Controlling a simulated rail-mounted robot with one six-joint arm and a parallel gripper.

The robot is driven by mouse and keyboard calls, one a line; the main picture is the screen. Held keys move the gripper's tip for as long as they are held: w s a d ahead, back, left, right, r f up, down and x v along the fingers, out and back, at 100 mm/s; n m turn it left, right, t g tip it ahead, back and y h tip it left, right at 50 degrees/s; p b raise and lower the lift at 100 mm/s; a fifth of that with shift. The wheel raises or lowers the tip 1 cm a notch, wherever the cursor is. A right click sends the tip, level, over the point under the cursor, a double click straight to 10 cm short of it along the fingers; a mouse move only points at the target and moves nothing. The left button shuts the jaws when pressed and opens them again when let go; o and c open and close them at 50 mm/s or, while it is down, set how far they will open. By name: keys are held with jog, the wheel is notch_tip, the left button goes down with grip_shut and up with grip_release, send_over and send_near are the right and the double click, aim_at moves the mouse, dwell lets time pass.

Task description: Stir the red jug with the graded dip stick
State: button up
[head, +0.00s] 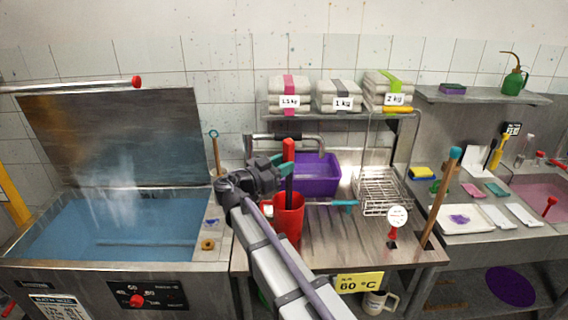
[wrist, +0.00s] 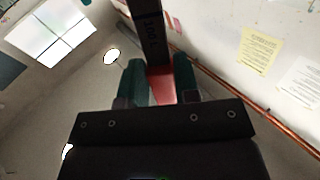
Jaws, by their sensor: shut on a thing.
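The red jug (head: 288,222) stands upright on the steel worktop, partly behind my arm. The graded dip stick (head: 289,190) has a red upper part and a dark lower part. It stands near upright over the jug, and its lower end goes behind the jug's rim, seemingly inside; the tip is hidden. My gripper (head: 287,166) is shut on the stick just above the jug. In the wrist view, the teal fingers (wrist: 158,68) sit either side of the stick's red part, and its dark marked part (wrist: 148,38) runs off the top edge.
A purple tub (head: 318,178) and a wire rack (head: 383,192) stand behind and right of the jug. A wooden-handled tool (head: 437,203) leans at the worktop's right. A blue-filled bath (head: 120,228) lies left. Some front worktop (head: 350,245) is clear.

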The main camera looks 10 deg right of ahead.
jog(key=s+r+p, duration=0.3)
jog(key=r+p, duration=1.3)
jog(key=shift+s+a+r, duration=0.15)
jog(key=shift+a+r, duration=0.05)
jog(key=shift+a, duration=0.05)
dwell(0.6)
